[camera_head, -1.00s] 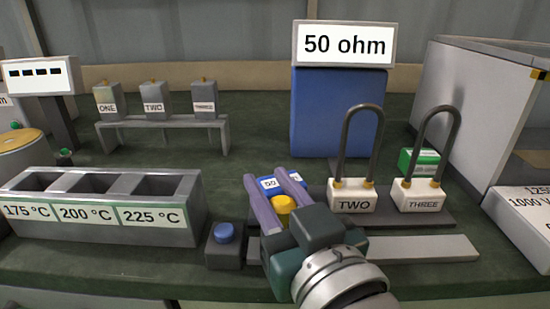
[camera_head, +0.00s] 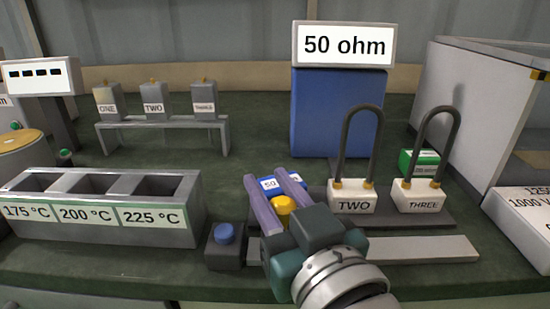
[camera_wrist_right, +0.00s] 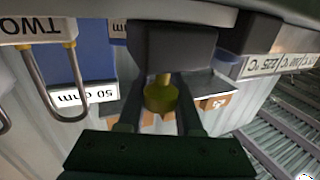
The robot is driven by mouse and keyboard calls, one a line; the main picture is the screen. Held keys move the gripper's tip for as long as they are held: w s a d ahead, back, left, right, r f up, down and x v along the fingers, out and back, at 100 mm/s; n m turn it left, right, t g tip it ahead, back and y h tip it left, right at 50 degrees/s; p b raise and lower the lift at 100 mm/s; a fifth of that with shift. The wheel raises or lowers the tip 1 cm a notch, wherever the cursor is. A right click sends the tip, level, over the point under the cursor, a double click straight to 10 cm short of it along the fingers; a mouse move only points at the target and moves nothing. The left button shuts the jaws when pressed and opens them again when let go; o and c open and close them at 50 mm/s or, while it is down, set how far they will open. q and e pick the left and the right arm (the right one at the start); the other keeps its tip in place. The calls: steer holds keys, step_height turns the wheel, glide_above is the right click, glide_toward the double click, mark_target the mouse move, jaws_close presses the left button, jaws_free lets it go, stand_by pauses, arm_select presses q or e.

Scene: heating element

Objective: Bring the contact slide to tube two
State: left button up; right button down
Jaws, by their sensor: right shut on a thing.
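The contact slide shows as a yellow knob (camera_head: 283,206) at the left part of a pale grey rail (camera_head: 425,249). It also shows in the right wrist view (camera_wrist_right: 161,98). My right gripper (camera_head: 266,178) is shut on this knob, its two purple fingers on either side. The hand hides the slide's lower part. Tube two (camera_head: 352,197) is a white block marked TWO with a dark upright loop, right of the gripper. Tube three (camera_head: 418,196) is a like block further right. My left gripper is not in view.
A blue button box (camera_head: 224,246) stands close left of the gripper. A blue block (camera_head: 268,184) marked 50 lies behind the fingers. A 50 ohm sign (camera_head: 344,45) tops a tall blue box. The rail right of the hand is clear.

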steer(key=shift+d, duration=0.4)
steer(key=d+p, duration=0.2)
steer(key=d, duration=0.7)
steer(key=shift+d, duration=0.15)
steer(key=shift+f, duration=0.1)
steer(key=c, duration=0.6)
jaws_free()
steer(key=shift+o, duration=0.2)
steer(key=p+v, duration=0.1)
steer(key=v, duration=0.9)
steer(key=shift+w, duration=0.1)
